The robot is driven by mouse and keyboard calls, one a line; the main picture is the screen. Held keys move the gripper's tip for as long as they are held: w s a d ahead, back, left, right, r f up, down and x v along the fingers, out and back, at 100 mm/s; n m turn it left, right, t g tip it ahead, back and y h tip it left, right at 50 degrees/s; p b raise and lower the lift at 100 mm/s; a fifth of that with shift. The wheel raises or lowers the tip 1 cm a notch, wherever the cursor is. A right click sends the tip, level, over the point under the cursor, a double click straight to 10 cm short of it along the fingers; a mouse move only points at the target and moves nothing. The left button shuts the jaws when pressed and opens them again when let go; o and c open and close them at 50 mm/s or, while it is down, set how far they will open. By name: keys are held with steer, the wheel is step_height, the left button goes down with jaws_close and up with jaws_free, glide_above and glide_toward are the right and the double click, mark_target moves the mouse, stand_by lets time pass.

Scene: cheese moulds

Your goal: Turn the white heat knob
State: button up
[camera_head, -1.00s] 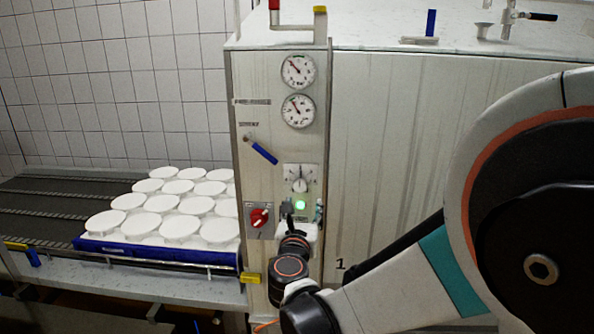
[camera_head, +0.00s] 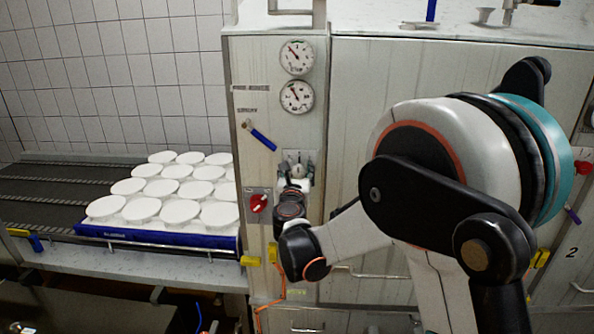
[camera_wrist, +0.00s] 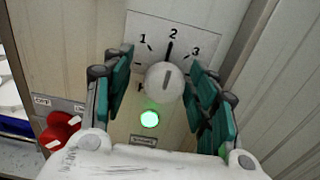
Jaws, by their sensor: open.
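The white heat knob (camera_wrist: 164,83) shows in the wrist view, on a white dial plate marked 1, 2 and 3. The pointer line on its face is near upright, tilted slightly toward the 2. My gripper (camera_wrist: 160,92) is open, with one green-padded finger on each side of the knob. Gaps show between the pads and the knob, so I see no contact. In the head view, my gripper (camera_head: 296,172) is up at the control panel, and its fingers and wrist hide most of the dial plate (camera_head: 298,156).
A red switch (camera_head: 258,203) sits left below the knob, and a green lamp (camera_wrist: 149,119) glows beneath it. A blue-handled lever (camera_head: 262,139) and two gauges (camera_head: 296,57) are above. A blue tray (camera_head: 160,238) of several white moulds stands at left.

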steer(key=shift+w, duration=0.35)
steer(key=c, duration=0.7)
steer(key=shift+d, duration=0.15)
steer(key=c, duration=0.3)
steer(key=shift+f+m+b, duration=0.1)
steer(key=shift+m+b, duration=0.3)
steer(key=shift+b, duration=0.35)
steer(key=shift+c, duration=0.2)
steer(key=shift+m+b, duration=0.35)
steer(key=shift+m, duration=0.15)
steer(key=shift+r, duration=0.2)
